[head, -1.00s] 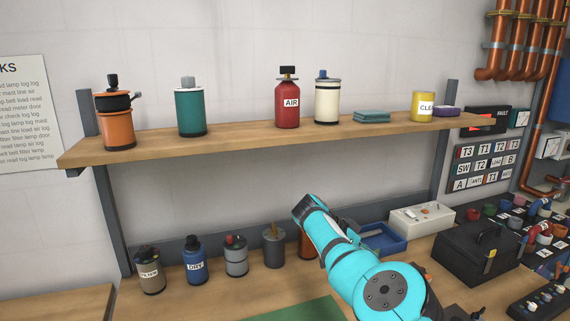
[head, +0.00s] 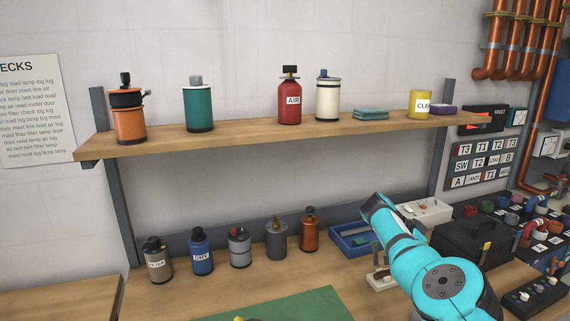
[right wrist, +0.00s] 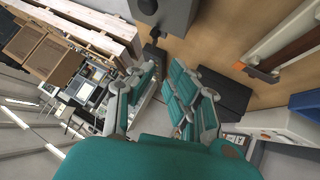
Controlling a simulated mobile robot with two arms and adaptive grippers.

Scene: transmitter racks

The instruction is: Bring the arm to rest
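My right arm (head: 420,262) is cyan and comes in at the lower right of the head view, bent, with its upper bend in front of the bench's back right part. Its gripper does not show in the head view. In the right wrist view my right gripper (right wrist: 162,82) has its two teal-and-grey fingers apart, with a gap between them and nothing seen held. My left arm and left gripper are in no current view.
A wooden shelf (head: 240,137) holds bottles, cans and cloths. Several canisters stand along the bench's back, including an orange one (head: 309,232). A blue tray (head: 345,237), a white box (head: 428,210) and a black case (head: 462,245) are near the arm. A green mat (head: 300,308) lies in front.

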